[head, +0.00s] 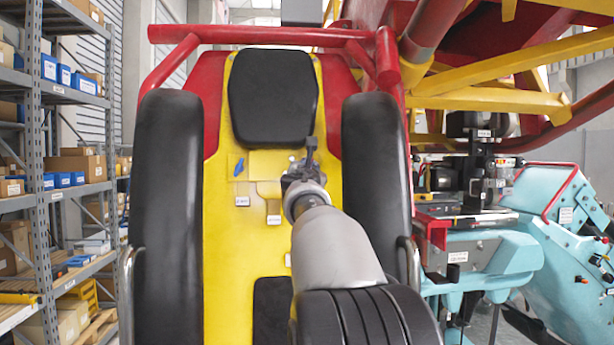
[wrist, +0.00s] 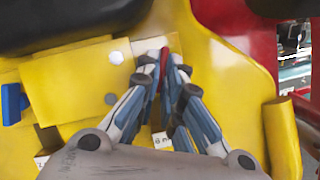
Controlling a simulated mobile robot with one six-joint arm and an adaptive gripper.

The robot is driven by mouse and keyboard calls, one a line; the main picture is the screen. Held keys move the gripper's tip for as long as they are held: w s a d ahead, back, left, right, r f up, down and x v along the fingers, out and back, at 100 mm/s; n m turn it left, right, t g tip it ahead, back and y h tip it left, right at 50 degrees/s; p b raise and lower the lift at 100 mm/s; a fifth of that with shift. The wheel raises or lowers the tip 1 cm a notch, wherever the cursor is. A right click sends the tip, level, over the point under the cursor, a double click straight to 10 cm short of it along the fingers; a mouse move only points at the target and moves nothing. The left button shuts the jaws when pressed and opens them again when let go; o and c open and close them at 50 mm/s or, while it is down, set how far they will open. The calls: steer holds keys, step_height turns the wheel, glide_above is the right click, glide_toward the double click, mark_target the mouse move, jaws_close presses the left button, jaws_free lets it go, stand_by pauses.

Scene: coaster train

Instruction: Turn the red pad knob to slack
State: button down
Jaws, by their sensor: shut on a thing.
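The red pad knob (wrist: 164,58) shows as a narrow red strip between the fingertips of my gripper (wrist: 164,72) in the wrist view. My gripper is shut on it, with a finger on each side. The knob sits at the yellow seat back panel, and most of it is hidden by the fingers. In the head view my gripper (head: 308,155) reaches the right part of the yellow panel (head: 262,163), below the black headrest. The red knob is hidden there behind the gripper. I cannot read its setting.
A blue knob (head: 239,167) sits left on the same panel; the wrist view also shows it (wrist: 13,104). Small white labels (head: 242,201) are below. The black headrest (head: 273,97) is above, and black padded restraints (head: 167,190) flank the seat. A teal machine (head: 490,255) stands right.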

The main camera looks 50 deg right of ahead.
steer(key=shift+n, duration=0.3)
steer(key=c, duration=1.7)
jaws_free()
steer(key=shift+s+a, duration=0.1)
steer(key=v, duration=1.1)
steer(key=shift+s+a+f, duration=0.1)
steer(key=shift+s+a, duration=0.15)
steer(key=shift+s, duration=0.05)
